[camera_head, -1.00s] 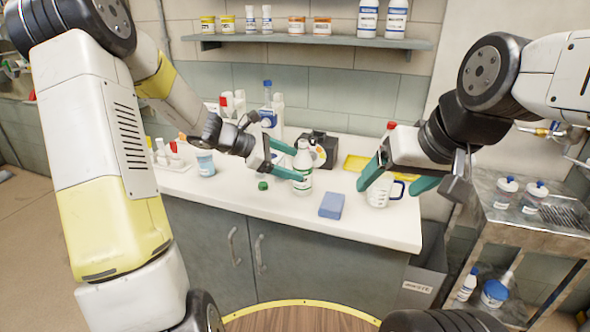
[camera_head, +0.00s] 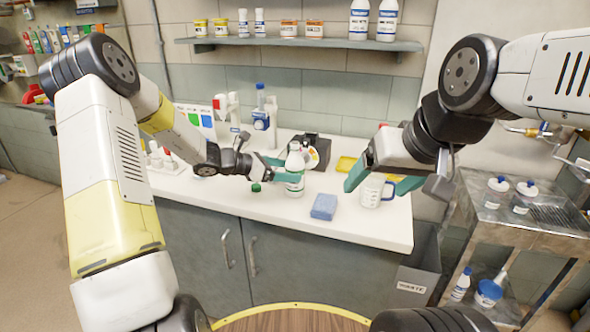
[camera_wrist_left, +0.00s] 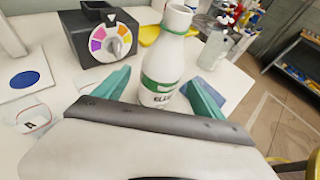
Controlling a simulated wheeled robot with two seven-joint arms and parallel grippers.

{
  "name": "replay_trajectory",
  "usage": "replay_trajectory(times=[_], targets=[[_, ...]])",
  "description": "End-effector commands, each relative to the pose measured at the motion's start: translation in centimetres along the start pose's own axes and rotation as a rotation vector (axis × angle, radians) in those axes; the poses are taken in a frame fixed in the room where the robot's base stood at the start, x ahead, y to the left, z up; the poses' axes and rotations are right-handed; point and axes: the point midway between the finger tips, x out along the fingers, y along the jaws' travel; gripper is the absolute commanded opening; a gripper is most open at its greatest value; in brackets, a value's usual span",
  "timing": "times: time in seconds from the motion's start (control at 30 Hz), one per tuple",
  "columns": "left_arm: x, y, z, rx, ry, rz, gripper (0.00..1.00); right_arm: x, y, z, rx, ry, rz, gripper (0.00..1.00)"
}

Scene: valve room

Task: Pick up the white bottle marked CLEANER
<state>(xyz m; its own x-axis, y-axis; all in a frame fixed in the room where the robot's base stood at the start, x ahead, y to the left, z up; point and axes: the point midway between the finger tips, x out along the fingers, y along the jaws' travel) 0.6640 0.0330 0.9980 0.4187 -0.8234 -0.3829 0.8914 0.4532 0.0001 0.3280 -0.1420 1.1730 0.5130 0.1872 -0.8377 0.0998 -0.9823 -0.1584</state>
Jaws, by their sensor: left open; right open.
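The white bottle (camera_head: 295,184) stands upright on the white counter, with a green band and a label. In the left wrist view the left gripper (camera_wrist_left: 157,92) has one finger on each side of the bottle's lower body; contact cannot be told.
A black box with a coloured dial (camera_wrist_left: 103,36) stands close behind. A yellow tray (camera_head: 345,164) is farther back. A metal cart (camera_head: 520,230) stands at the right.

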Motion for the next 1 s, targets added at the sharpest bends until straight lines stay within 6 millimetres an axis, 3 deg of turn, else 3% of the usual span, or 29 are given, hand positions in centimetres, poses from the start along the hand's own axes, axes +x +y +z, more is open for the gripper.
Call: replay_trajectory(times=[0.2,0.47,0.87,1.0], targets=[[3.4,-0.1,-0.2,0.000,-0.002,-0.003,0.80,0.0,0.0,0.0,0.000,0.000,0.000,0.80],[3.7,0.0,-0.2,0.001,-0.001,0.000,0.80,0.0,0.0,0.0,0.000,0.000,0.000,0.80],[3.7,0.0,-0.2,0.001,-0.001,-0.001,0.02,0.0,0.0,0.0,0.000,0.000,0.000,0.80],[3.7,0.0,-0.1,0.001,-0.002,-0.001,0.00,0.0,0.0,0.0,0.000,0.000,0.000,0.80]])
